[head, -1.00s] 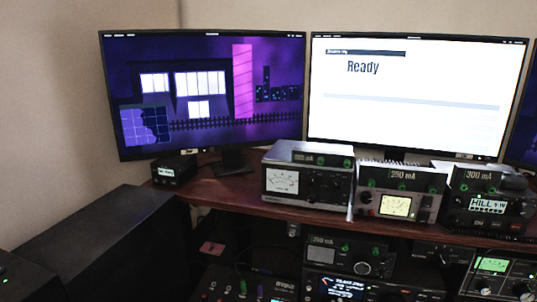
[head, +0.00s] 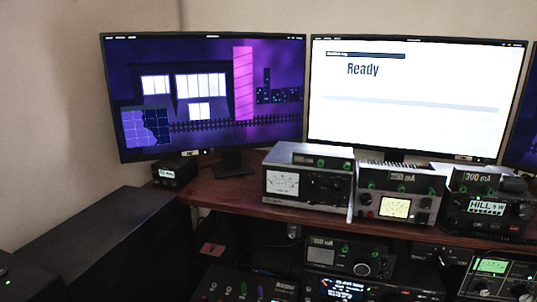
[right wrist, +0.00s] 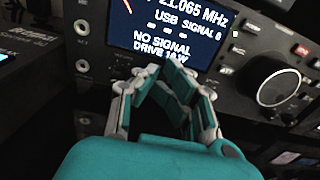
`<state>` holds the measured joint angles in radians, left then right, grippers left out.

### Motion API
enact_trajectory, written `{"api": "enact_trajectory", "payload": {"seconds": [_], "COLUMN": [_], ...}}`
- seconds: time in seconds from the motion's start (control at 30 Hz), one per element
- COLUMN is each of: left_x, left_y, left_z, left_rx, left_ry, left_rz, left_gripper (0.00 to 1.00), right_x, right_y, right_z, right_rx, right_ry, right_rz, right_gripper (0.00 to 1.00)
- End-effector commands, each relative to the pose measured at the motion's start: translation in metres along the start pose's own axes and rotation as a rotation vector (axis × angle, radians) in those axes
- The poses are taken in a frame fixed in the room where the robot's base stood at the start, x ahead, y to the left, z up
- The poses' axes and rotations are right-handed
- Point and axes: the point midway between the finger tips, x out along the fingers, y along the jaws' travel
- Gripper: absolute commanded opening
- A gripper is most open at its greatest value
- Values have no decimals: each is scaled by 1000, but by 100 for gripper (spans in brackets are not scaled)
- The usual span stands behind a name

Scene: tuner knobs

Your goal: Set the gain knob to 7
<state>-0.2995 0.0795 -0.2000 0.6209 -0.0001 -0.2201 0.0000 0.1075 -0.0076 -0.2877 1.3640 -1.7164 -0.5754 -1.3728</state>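My right gripper (right wrist: 165,78) is teal with light grey links and appears shut, with nothing visible between its fingers. Its tips are in front of the lower edge of a radio's display (right wrist: 170,28), which reads USB, NO SIGNAL and DRIVE. A large round knob (right wrist: 278,88) is on the radio's panel, to the right of and apart from the fingers. Small knobs are at the panel's upper left (right wrist: 80,26) and upper right (right wrist: 250,26). I cannot read a gain label, so I cannot tell which knob it is. Neither gripper shows in the head view.
Several radios and meters stand on the wooden desk (head: 225,201), including a grey meter (head: 310,207) and a yellow-dial unit (head: 425,208). More equipment, including a unit with a round dial (head: 345,246), sits below. A dark cabinet (head: 95,235) is at left.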

Motion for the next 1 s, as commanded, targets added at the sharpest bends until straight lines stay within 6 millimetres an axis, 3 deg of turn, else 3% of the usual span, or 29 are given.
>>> {"api": "enact_trajectory", "payload": {"seconds": [0.03,0.43,0.8,1.0], "left_x": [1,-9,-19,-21], "left_y": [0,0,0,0], "left_z": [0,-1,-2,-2], "left_rx": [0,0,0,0], "left_ry": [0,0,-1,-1], "left_rz": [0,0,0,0], "left_gripper": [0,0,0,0], "right_x": [-2,-6,-48,-61], "right_y": [-3,-4,-3,-3], "right_z": [-9,-1,3,4], "right_rx": [-4,-5,-4,-2], "right_ry": [16,16,11,8], "right_rz": [-3,0,2,2], "right_gripper": [0,0,0,0]}}
